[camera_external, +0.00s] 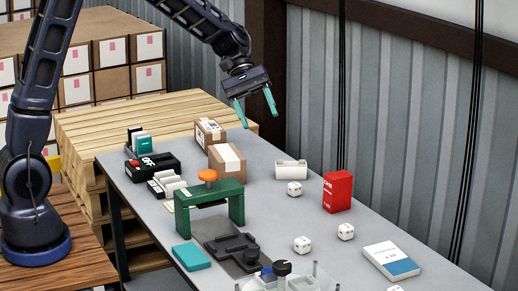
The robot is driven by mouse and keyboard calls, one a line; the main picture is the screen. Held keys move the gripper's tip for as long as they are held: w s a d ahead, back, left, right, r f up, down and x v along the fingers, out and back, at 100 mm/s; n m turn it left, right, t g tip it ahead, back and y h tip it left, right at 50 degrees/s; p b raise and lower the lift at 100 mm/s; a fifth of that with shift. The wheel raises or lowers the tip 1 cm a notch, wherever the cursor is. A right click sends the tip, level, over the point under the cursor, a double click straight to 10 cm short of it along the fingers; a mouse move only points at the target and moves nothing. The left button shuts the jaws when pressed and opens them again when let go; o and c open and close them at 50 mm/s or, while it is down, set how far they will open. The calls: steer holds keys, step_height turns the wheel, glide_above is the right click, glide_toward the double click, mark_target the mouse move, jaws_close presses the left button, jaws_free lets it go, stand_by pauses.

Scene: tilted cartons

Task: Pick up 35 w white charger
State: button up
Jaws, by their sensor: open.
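Several small white cubes with dark marks lie on the grey table, and they look like chargers. One white cube (294,188) sits near the far edge, another white cube (346,231) is below the red box, and a third white cube (302,244) lies left of that one. Their print is too small to read, so I cannot tell which is the 35 W charger. My gripper (261,120) has teal fingers, spread apart and pointing down. It is empty in the air above the back of the table, apart from all the cubes.
A red box (337,192) stands near the far edge, with a white holder (291,169) to its left. A green arch (209,205) with an orange knob stands mid-table. Cartons (227,159) sit behind it. A white-and-blue box (391,261) lies at right.

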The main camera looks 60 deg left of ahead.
steer(key=w+f+n+h, duration=0.3)
steer(key=w+f+n, duration=0.1)
steer(key=w+f, duration=0.75)
steer(key=n+t+h, duration=0.1)
steer(key=n+t, duration=0.1)
steer(key=n, duration=0.3)
glide_toward(344, 225)
steer(key=shift+v, duration=1.1)
steer(key=shift+w+d+f, duration=0.15)
steer(key=shift+d+f, duration=0.05)
steer(key=shift+f, duration=0.2)
steer(key=shift+r+x, duration=0.2)
steer(key=shift+x, duration=4.9)
steer(key=shift+d, duration=0.1)
steer(key=c, duration=1.2)
